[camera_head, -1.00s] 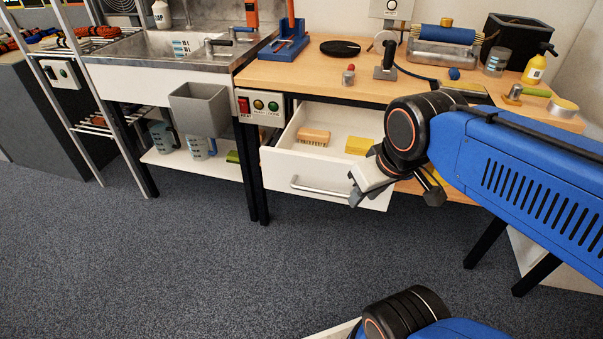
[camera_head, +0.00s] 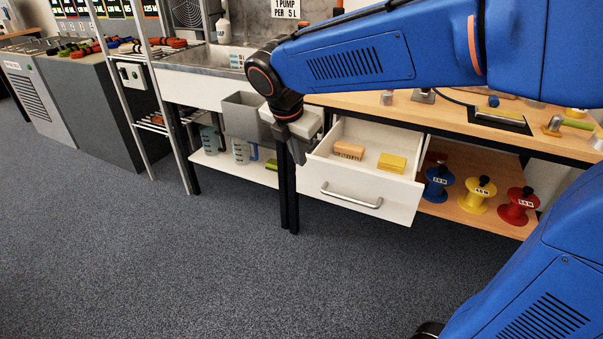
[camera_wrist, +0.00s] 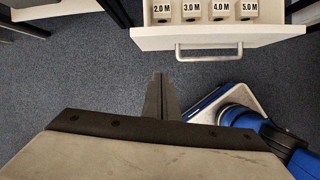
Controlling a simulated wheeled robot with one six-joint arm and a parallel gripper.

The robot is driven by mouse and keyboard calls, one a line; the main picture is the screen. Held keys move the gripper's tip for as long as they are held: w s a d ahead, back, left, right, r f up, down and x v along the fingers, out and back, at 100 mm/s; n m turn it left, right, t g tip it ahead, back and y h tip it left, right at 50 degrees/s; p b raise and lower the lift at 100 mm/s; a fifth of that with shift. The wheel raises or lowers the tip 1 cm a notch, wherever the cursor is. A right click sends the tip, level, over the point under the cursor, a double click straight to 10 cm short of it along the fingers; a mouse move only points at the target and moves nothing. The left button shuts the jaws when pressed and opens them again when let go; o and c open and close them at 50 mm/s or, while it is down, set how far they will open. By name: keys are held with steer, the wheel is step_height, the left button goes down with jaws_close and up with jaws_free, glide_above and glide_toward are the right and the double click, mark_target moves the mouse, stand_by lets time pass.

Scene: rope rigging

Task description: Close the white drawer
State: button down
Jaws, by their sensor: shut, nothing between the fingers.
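The white drawer (camera_head: 360,190) under the wooden workbench is pulled open, its front panel and metal bar handle (camera_head: 351,197) facing the floor area. Inside lie a wooden brush (camera_head: 349,150) and a yellow block (camera_head: 392,162). In the wrist view the drawer front (camera_wrist: 218,38) is at the top, with several labelled pale pieces (camera_wrist: 191,10) behind it. My gripper (camera_head: 300,157) is shut and empty, pointing down by the drawer's left front corner in the head view. In the wrist view its fingertips (camera_wrist: 159,82) show a gap to the handle; contact elsewhere cannot be told.
A grey bin (camera_head: 243,117) hangs left of the drawer below the sink. Coloured spools (camera_head: 478,195) stand on the shelf to the right. A dark table leg (camera_head: 290,195) is below my gripper. The carpet in front is clear.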

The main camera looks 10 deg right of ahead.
mark_target(299, 172)
steer(key=w+f, duration=0.2)
steer(key=f, duration=0.1)
steer(key=w+f+n, duration=0.1)
steer(key=w+f, duration=0.1)
steer(key=f, duration=0.1)
steer(key=w+d+f+n, duration=0.1)
steer(key=f, duration=0.2)
steer(key=shift+w+f, duration=0.3)
steer(key=shift+w, duration=0.1)
steer(key=shift+w+d, duration=0.4)
steer(key=shift+w, duration=0.25)
